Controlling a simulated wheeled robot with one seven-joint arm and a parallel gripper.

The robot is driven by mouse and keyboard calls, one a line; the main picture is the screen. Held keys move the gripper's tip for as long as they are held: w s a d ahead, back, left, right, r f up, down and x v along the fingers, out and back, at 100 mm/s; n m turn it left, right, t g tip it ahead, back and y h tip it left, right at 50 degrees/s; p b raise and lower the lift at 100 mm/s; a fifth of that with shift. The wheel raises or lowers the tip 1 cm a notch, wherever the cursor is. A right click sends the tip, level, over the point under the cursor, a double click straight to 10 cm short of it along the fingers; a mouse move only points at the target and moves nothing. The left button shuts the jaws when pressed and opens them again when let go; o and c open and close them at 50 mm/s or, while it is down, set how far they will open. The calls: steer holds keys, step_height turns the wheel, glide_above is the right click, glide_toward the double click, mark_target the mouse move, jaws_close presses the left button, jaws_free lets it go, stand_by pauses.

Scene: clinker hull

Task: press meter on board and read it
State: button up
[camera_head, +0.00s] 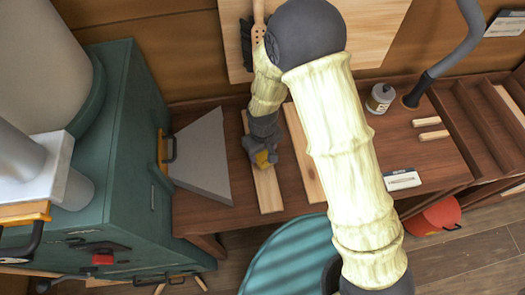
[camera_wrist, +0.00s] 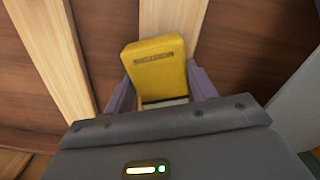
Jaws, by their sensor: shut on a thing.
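My gripper (camera_head: 259,150) is shut on a yellow meter (camera_head: 264,159), a boxy handheld body with dark lettering. In the wrist view the meter (camera_wrist: 155,66) sits between my two purple-grey fingers (camera_wrist: 160,92). It is over a pale wooden board (camera_head: 270,197) lying on the brown bench, and this board shows behind it in the wrist view (camera_wrist: 172,16). I cannot tell whether the meter touches the board. Its display is not readable; the lower part is hidden by my gripper.
A second pale board (camera_head: 301,152) lies to the right. A grey metal hopper (camera_head: 203,155) on a teal cabinet (camera_head: 110,150) is close on the left. A small tin (camera_head: 380,99), wood pieces (camera_head: 432,128) and a white labelled box (camera_head: 402,180) lie farther right on the bench.

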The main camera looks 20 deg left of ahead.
steer(key=shift+r+p, duration=2.55)
steer(key=shift+r, duration=1.2)
